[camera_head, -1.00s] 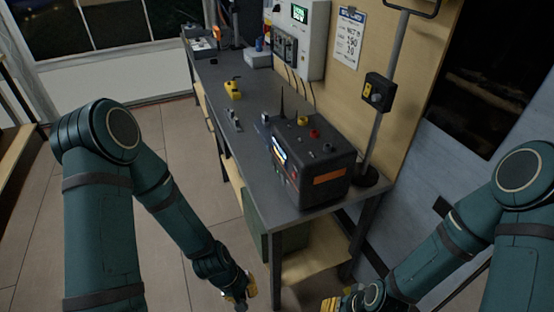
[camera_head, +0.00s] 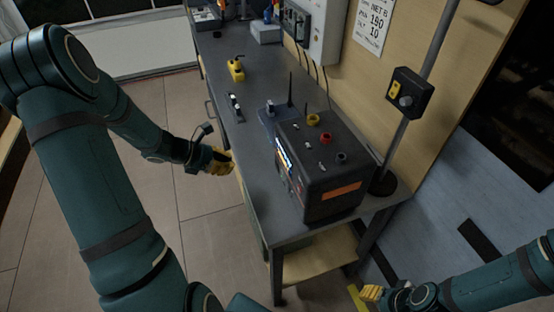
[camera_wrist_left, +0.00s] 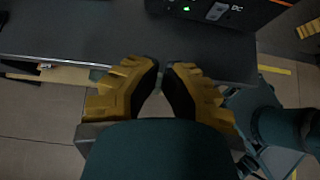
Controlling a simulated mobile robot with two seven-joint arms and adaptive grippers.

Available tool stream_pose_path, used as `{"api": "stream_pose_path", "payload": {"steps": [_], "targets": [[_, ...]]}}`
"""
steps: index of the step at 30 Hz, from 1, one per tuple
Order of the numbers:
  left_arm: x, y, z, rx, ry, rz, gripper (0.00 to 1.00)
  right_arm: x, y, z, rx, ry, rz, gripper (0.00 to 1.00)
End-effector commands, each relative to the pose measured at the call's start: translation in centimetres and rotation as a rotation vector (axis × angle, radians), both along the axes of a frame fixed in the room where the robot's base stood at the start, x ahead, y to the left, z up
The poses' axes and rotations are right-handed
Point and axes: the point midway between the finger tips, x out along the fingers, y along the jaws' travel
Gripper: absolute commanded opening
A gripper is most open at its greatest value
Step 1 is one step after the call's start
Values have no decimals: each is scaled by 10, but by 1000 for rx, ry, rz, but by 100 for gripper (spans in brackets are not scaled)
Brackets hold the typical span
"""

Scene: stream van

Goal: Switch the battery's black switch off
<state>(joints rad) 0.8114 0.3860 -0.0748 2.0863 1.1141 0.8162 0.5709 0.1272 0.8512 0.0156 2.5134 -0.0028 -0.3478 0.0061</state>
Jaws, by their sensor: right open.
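The battery looks to be the black box (camera_head: 335,195) with an orange label and a lit front panel, standing on the near end of the grey workbench. Its top carries a yellow knob (camera_head: 313,120), a red knob (camera_head: 326,138), a dark knob (camera_head: 341,157) and small toggles. I cannot tell which part is the black switch. My left gripper (camera_head: 230,163) is at the bench's left edge, apart from the box. In the left wrist view its fingers (camera_wrist_left: 162,68) are close together with a narrow gap, nothing seen between. My right gripper (camera_head: 362,295) is low at the bottom, right of the bench, and open.
The bench (camera_head: 225,55) also bears a yellow device (camera_head: 236,70), a small dark strip with switches (camera_head: 234,106) and an antenna unit (camera_head: 270,110). A pole (camera_head: 415,110) with a switch box (camera_head: 408,92) stands behind the battery. Floor left of the bench is clear.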

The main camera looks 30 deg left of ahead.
Motion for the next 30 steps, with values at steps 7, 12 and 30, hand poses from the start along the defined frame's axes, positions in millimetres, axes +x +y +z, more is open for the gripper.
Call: {"api": "stream_pose_path", "payload": {"steps": [7,12,30], "targets": [[0,1,1,-3,-2,3,0,0,0,0,0,0,0,47],[2,-2,-2,-2,-1,1,0,0,0,-1,0,0,0,47],[64,-55,-64,-2,-2,-4,0,5,-1,-26,-3,-11,-2,47]]}}
